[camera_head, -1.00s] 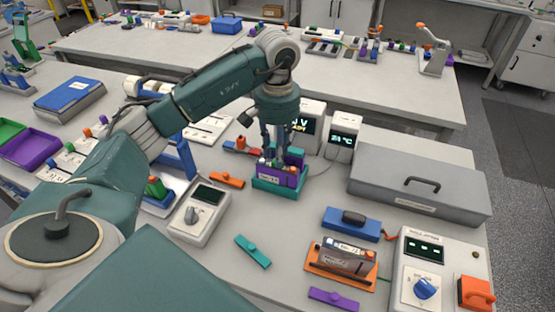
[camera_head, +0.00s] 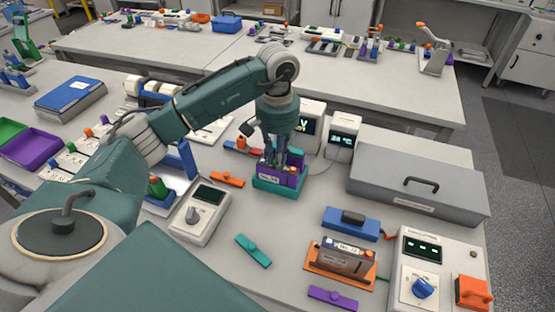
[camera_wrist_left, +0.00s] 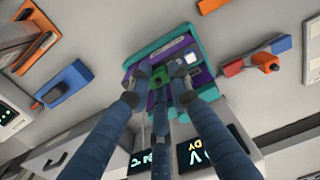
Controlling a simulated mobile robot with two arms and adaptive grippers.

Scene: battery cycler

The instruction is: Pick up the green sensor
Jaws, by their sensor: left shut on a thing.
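The green sensor (camera_wrist_left: 157,79) shows in the left wrist view as a small green piece between my left fingertips, at the top of a purple block. In the head view my left fingers hide it. My left gripper (camera_head: 272,162) points down and is shut on the sensor; its fingers also show in the left wrist view (camera_wrist_left: 160,88). The purple block (camera_head: 292,179) sits in a teal holder (camera_head: 268,184) on the bench. My right gripper is not in view.
Two small display units (camera_head: 343,140) stand just behind the holder. A grey lidded case (camera_head: 450,187) lies to the right. A grey dial box (camera_head: 201,213) and a loose orange piece (camera_head: 227,179) lie to the left.

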